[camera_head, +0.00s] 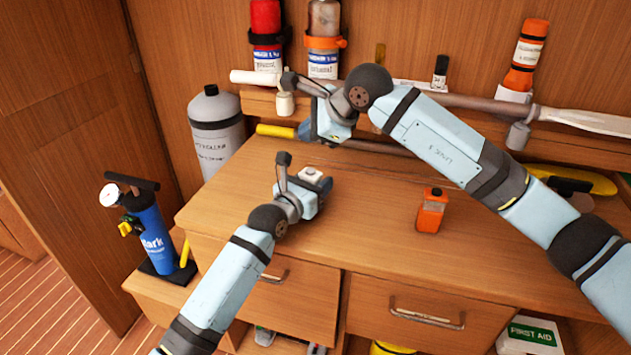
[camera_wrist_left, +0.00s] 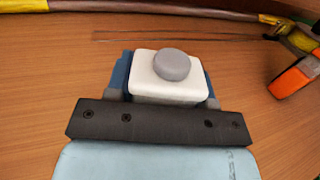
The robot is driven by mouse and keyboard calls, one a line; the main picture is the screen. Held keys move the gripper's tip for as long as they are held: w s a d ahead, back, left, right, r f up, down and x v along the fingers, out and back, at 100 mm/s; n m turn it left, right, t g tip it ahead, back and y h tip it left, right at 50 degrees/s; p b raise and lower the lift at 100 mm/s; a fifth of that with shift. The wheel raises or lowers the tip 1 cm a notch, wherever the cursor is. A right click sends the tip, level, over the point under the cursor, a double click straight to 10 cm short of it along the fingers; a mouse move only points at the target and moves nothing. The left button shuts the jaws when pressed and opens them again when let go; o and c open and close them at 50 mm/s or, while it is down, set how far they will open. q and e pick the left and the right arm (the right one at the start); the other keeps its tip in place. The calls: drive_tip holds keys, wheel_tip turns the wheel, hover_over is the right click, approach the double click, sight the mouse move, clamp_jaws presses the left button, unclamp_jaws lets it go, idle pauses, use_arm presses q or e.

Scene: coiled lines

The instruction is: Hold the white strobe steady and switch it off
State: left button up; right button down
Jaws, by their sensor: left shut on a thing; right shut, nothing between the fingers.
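The white strobe (camera_head: 311,174) is between the fingers of my left gripper (camera_head: 316,186), low over the wooden worktop. In the left wrist view the white strobe (camera_wrist_left: 168,92) is a white block with a round grey knob (camera_wrist_left: 172,66) on top, and the blue fingers (camera_wrist_left: 122,76) sit at its two sides. My left gripper is shut on it. Whether its underside touches the worktop is hidden. My right gripper (camera_head: 308,130) is shut and empty, above and behind the strobe, apart from it. Which way the knob is set cannot be told.
An orange device (camera_head: 432,212) stands on the worktop (camera_head: 375,215) to the right. A boathook-like pole (camera_head: 375,148) lies along the back. A grey cylinder (camera_head: 216,135) stands back left, a blue pump (camera_head: 152,235) front left. Bottles (camera_head: 267,40) line the back wall.

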drive_tip(key=shift+r, duration=0.35)
use_arm(q)
drive_tip(key=o, duration=1)
drive_tip(key=shift+o, duration=0.2)
